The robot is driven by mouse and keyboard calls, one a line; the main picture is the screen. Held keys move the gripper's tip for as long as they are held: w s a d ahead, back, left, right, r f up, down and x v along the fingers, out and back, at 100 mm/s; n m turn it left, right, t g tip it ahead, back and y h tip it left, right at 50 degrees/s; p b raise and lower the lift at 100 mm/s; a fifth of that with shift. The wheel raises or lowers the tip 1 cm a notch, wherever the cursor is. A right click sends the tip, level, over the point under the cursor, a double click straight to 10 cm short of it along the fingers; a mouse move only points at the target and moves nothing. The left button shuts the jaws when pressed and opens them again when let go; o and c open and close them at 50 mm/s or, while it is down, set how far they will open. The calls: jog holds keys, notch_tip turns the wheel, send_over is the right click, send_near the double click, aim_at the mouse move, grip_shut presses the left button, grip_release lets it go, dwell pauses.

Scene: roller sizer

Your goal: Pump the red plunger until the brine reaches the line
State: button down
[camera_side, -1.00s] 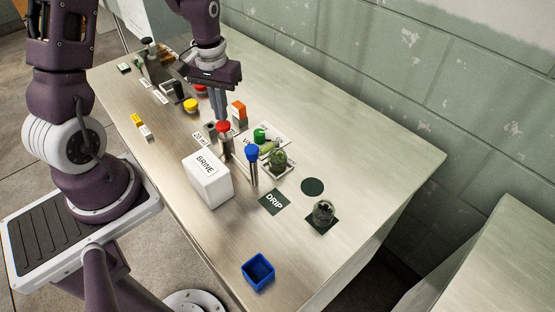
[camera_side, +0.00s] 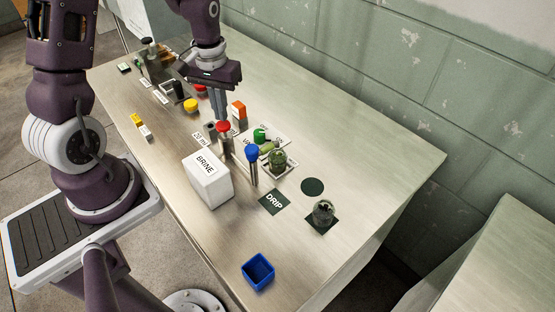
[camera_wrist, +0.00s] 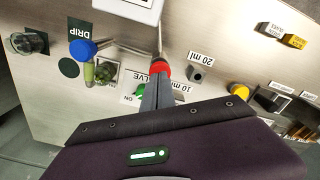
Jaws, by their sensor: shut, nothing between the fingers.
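A blue-capped post (camera_side: 252,153) stands right of the red one. A glass jar with green contents (camera_side: 278,160) stands behind it. I cannot make out a fill line or the brine level.
Another jar (camera_side: 323,212) sits on a dark square beyond the DRIP mat (camera_side: 274,201). A blue open box (camera_side: 258,271) stands at the front. The right of the table is clear.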

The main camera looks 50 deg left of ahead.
aim_at(223, 124)
jog(key=shift+f, duration=0.1)
dwell(0.3)
jog(key=shift+f, duration=1.65)
jog(key=shift+r, duration=1.75)
jog(key=shift+r, duration=0.1)
notch_tip(223, 124, up, 4)
jog(key=shift+r, duration=0.4)
